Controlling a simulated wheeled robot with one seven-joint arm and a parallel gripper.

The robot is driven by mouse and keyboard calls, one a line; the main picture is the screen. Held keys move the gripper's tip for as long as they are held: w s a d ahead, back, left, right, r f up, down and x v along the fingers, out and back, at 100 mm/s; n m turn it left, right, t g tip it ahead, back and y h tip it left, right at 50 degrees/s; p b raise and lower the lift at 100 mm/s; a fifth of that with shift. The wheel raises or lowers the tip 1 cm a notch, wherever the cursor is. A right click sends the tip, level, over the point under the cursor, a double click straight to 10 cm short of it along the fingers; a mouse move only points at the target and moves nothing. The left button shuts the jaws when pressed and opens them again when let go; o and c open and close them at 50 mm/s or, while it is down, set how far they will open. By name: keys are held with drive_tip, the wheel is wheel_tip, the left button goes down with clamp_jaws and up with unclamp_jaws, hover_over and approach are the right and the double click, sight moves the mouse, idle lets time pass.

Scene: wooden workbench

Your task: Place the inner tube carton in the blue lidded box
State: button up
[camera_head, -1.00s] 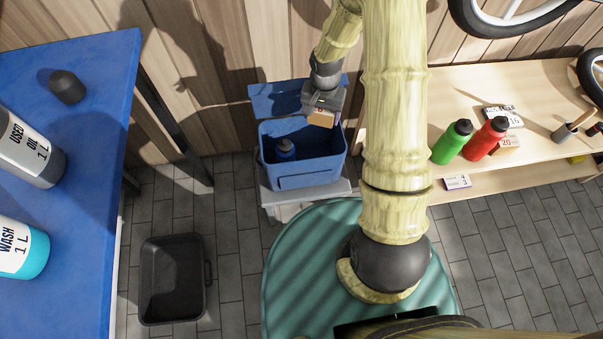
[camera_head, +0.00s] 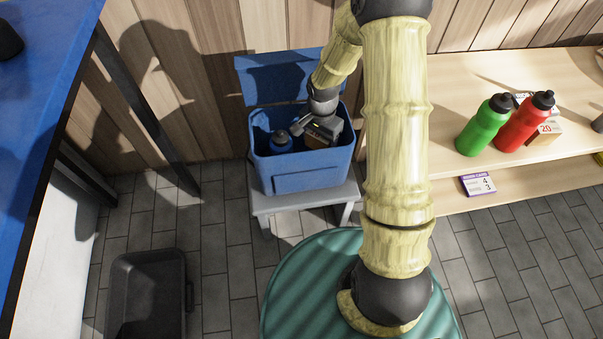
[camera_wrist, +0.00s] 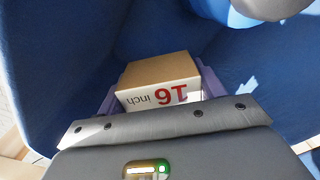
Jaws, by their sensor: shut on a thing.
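The blue lidded box (camera_head: 310,178) stands open, its lid (camera_head: 280,78) tilted back toward the wall. My gripper (camera_head: 319,135) is down inside the right part of the box opening. In the head view my gripper mostly hides the carton. I cannot tell whether the carton touches the box floor.
A blue bottle (camera_head: 281,141) stands in the left part of the box. The box rests on a grey stool (camera_head: 262,205). Green (camera_head: 484,125) and red (camera_head: 525,122) bottles stand on the bench at right. A black bin (camera_head: 147,290) sits on the floor at left.

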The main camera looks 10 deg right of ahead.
drive_tip(key=shift+a, duration=0.15)
drive_tip(key=shift+f+b, duration=1.2)
drive_tip(key=shift+f, duration=1.3)
drive_tip(key=shift+f+b, duration=1.4)
drive_tip(key=shift+f, duration=1.1)
drive_tip(key=shift+f, duration=0.1)
drive_tip(key=o, duration=1.2)
drive_tip(key=shift+c, duration=0.2)
wheel_tip(320, 180, up, 12)
drive_tip(key=p, duration=0.6)
drive_tip(key=shift+p, duration=0.3)
